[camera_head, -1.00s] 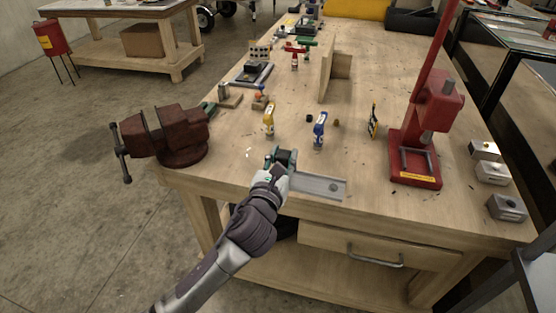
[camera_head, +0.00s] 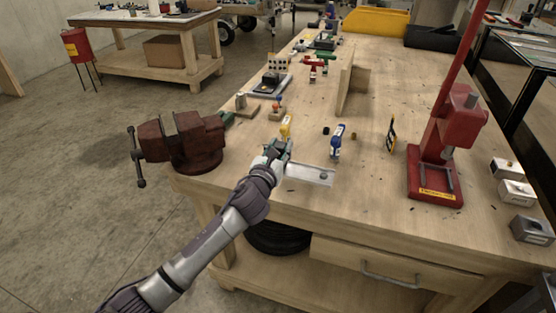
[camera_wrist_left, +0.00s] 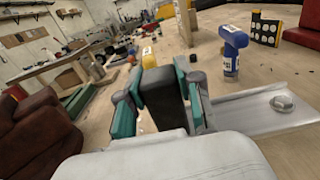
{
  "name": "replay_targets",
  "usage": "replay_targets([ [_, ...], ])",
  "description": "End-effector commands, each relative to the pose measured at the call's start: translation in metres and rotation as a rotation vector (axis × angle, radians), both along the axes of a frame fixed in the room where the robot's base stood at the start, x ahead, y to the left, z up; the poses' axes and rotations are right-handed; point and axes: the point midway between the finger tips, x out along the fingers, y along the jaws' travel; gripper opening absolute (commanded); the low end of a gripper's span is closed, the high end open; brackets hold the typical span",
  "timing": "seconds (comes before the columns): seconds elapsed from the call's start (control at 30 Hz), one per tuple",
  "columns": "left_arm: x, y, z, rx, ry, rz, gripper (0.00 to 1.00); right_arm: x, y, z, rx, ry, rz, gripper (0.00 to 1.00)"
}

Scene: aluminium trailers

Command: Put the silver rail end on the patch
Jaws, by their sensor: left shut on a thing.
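The silver rail end (camera_head: 312,175) is a flat metal strip with a round knob near its right end. It reaches to the right from my left gripper (camera_head: 278,149) in the head view. I cannot make out the patch. My right gripper is not in view.
A red vise (camera_head: 185,145) is to the left, a red press (camera_head: 440,160) to the right. Bare wood lies between rail end and press.

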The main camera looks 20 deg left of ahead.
Motion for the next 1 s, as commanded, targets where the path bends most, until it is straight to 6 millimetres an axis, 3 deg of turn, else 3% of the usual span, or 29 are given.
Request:
replay_targets([
  [0.17, 0.001, 0.008, -0.010, -0.003, -0.002, -0.001, 0.00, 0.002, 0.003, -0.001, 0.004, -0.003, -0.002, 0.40],
  [0.4, 0.001, 0.007, -0.042, -0.004, -0.002, -0.001, 0.00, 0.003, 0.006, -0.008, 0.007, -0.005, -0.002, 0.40],
  [0.8, 0.001, 0.008, -0.047, -0.001, -0.003, -0.001, 0.00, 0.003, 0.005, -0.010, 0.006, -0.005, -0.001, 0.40],
  [0.83, 0.001, 0.008, -0.048, 0.000, -0.001, -0.001, 0.38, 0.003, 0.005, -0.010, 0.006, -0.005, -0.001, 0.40],
  [0.97, 0.001, 0.008, -0.047, 0.000, 0.000, -0.001, 0.60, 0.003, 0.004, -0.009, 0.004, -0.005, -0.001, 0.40],
  [1.0, 0.001, 0.008, -0.047, 0.000, 0.000, -0.001, 0.60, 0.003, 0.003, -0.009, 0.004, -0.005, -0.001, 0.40],
])
